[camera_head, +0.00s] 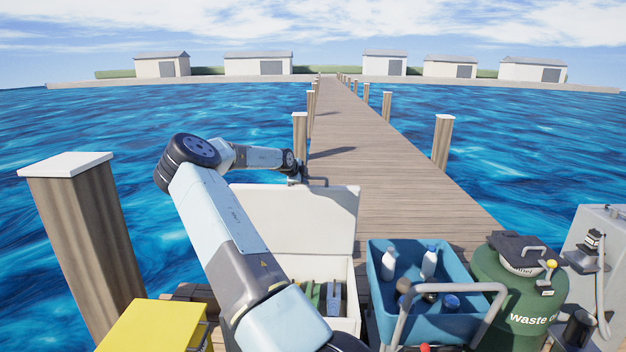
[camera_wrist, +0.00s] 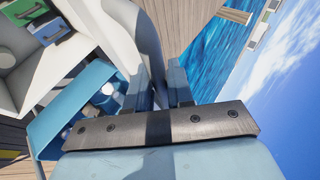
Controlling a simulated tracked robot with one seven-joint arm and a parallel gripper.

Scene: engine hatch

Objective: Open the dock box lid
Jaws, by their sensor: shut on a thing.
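The white dock box (camera_head: 345,275) stands ahead of me with its lid (camera_head: 320,215) raised about upright, so the box is open. Containers show inside it. My gripper (camera_head: 298,178) is at the top edge of the lid, beside a grey handle (camera_head: 318,181). In the wrist view my gripper's fingers (camera_wrist: 157,92) are closed around the grey handle bar (camera_wrist: 148,55), next to the white lid (camera_wrist: 112,25). My arm hides the left part of the box.
A blue crate (camera_head: 382,300) with bottles stands right of the box. A green waste drum (camera_head: 500,300) and a grey cabinet (camera_head: 600,235) are farther right. A yellow box (camera_head: 150,328) and a wooden post (camera_head: 85,245) are at left. The pier (camera_head: 390,170) behind is clear.

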